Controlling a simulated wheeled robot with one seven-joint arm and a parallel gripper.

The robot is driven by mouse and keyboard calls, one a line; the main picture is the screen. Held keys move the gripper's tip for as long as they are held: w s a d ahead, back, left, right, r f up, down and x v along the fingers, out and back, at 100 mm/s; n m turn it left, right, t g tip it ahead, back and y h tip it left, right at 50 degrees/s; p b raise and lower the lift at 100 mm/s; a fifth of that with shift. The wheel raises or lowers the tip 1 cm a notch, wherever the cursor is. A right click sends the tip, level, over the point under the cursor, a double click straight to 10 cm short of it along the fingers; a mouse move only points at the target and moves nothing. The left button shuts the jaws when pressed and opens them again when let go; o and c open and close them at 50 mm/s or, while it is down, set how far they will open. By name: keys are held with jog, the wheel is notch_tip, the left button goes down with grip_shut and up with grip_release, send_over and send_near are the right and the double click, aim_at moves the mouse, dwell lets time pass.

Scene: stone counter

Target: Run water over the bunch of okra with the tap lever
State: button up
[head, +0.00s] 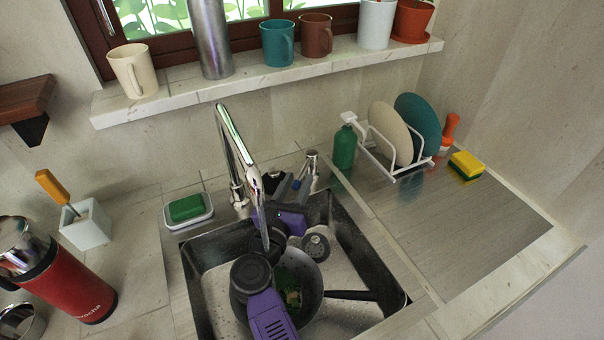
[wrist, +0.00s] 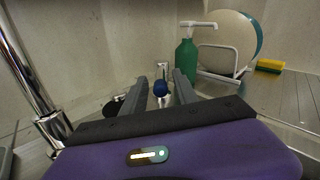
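The chrome tap (head: 236,140) arches over the sink; its upright also shows in the wrist view (wrist: 25,75). A pale streak hangs below its spout; I cannot tell whether it is water. Green okra (head: 285,284) lies in a dark pan (head: 313,290) in the sink, partly hidden by my arm. The tap lever, a small chrome post (head: 311,160), stands right of the tap; in the wrist view a chrome piece with a blue end (wrist: 160,88) shows between my fingers. My gripper (head: 290,188), also in the wrist view (wrist: 158,82), is open around this end, contact unclear.
A green soap bottle (head: 345,148) and a white rack with plates (head: 389,148) stand right of the lever. A green sponge in a dish (head: 187,208) sits left of the tap. The drainboard's (head: 455,220) front is clear.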

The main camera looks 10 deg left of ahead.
aim_at(309, 157)
jog(key=shift+w+d+b, duration=0.2)
jog(key=shift+w+b, duration=0.2)
jog(key=shift+w, duration=0.7)
jog(key=shift+w+d+b, duration=0.2)
jog(key=shift+w+b, duration=0.15)
jog(key=shift+w, duration=0.75)
jog(key=shift+c, duration=0.2)
grip_shut()
